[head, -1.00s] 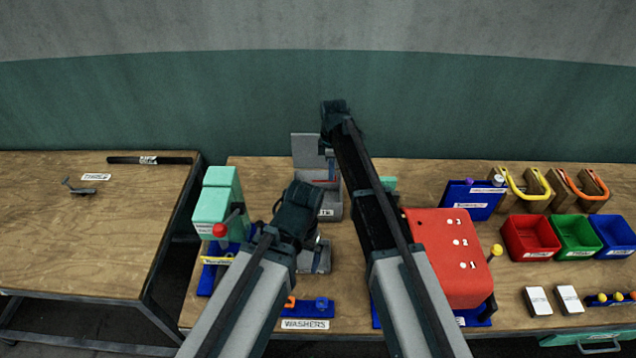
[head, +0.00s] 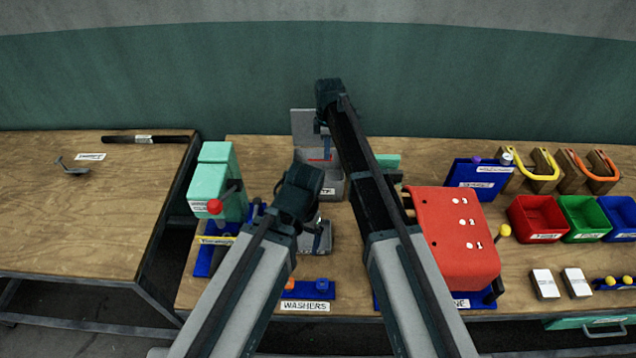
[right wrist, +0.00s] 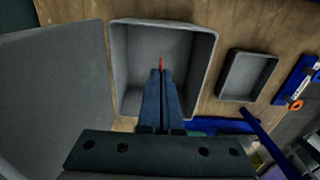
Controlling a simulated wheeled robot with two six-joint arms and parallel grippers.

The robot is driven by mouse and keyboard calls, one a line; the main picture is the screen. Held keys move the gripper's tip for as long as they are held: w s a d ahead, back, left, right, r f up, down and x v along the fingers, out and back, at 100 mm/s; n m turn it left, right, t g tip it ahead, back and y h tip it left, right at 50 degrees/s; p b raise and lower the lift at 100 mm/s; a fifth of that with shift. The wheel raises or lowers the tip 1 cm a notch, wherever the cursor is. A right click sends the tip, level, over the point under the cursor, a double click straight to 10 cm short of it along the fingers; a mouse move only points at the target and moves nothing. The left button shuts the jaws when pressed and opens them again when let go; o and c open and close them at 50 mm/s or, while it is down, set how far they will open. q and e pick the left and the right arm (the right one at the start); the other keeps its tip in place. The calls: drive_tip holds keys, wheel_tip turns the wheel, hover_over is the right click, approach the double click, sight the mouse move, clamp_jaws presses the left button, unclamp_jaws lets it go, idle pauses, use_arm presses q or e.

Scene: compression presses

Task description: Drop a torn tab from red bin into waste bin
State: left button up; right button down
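The waste bin, a grey open box with a raised grey panel behind it, stands at the back of the bench (head: 332,188). The right wrist view looks down into it (right wrist: 198,60). My right gripper (right wrist: 160,73) points into the bin's opening, its two fingers close together. A small red tab (right wrist: 160,63) shows at the fingertips, seemingly pinched between them. The red bin (head: 535,237) is at the right of the bench; its contents are too small to make out.
A green press (head: 214,170) stands at the left, a red-covered machine (head: 455,225) at centre right. Green (head: 578,232) and blue bins (head: 620,236) stand beside the red one. A smaller grey tray (right wrist: 247,75) is near the waste bin. The side table (head: 75,220) is mostly clear.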

drive_tip(key=shift+f+b, duration=0.35)
drive_tip(key=shift+f, duration=0.35)
use_arm(q)
drive_tip(key=shift+f, duration=0.65)
use_arm(e)
drive_tip(key=c, duration=1)
unclamp_jaws()
use_arm(q)
drive_tip(key=shift+r, duration=0.15)
use_arm(e)
drive_tip(key=shift+r, duration=0.2)
use_arm(q)
wheel_tip(320, 180, up, 14)
drive_tip(key=p, duration=1.4)
drive_tip(key=shift+f, duration=0.2)
use_arm(e)
wheel_tip(320, 180, up, 14)
drive_tip(key=shift+f, duration=0.25)
